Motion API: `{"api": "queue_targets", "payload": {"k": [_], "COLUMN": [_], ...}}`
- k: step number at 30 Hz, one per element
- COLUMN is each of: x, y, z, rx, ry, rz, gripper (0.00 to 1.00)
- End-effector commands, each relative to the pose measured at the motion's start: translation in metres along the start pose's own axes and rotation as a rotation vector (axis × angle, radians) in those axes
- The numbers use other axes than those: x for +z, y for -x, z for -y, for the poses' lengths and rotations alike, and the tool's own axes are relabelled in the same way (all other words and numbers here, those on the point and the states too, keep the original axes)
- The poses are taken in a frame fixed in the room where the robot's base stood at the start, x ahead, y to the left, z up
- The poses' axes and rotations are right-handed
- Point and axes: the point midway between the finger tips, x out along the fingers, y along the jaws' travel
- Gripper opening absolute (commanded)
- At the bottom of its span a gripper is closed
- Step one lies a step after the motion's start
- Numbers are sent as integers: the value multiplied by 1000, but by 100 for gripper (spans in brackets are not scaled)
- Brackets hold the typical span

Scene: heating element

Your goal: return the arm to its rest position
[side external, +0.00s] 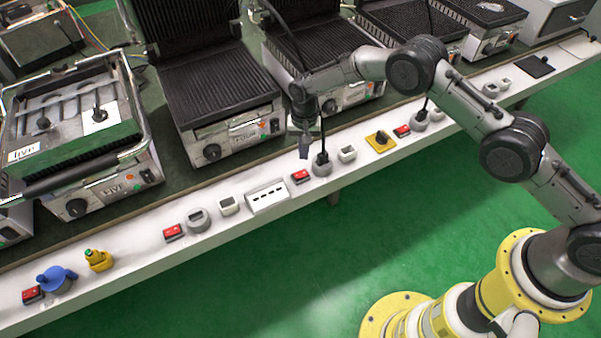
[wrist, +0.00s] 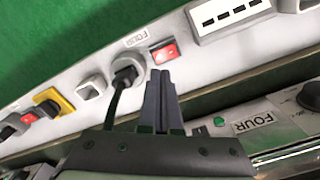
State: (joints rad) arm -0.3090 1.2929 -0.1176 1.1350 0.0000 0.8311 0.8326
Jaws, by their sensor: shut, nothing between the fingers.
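My gripper (side external: 304,150) is shut and empty. In the side view it hangs pointing down at the front of the grills, over the inner edge of the white ledge (side external: 140,240). In the wrist view its closed fingertips (wrist: 160,78) show close to a red switch (wrist: 165,53) beside a "FOUR" label. A round socket with a black plug and cable (wrist: 128,72) is just left of the fingertips. From these views I cannot tell the exact gap between fingers and ledge. My arm reaches in from the right, from its yellow base.
Several contact grills stand in a row behind the ledge, one with its lid raised (side external: 190,25). A white socket strip (side external: 267,196), a yellow knob plate (side external: 380,141) and a blue plug (side external: 57,277) sit on the ledge. The green floor (side external: 330,260) before it is clear.

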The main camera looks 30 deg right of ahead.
Motion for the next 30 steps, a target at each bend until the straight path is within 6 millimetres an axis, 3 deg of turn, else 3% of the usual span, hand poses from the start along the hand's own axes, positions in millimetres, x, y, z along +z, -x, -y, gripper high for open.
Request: {"api": "queue_targets", "payload": {"k": [13,16,20,22,26,30], "x": [-2,-12,-37,-48,-57,-54], "y": [1,20,81,126,204,277], "z": [-2,2,8,5,-11,-39], "rx": [0,-24,-91,-131,-187,-233], "ry": [-4,-13,-35,-51,-78,-88], "rz": [0,-23,-86,-125,-184,-241], "gripper": [0,0,0,0,0,0]}}
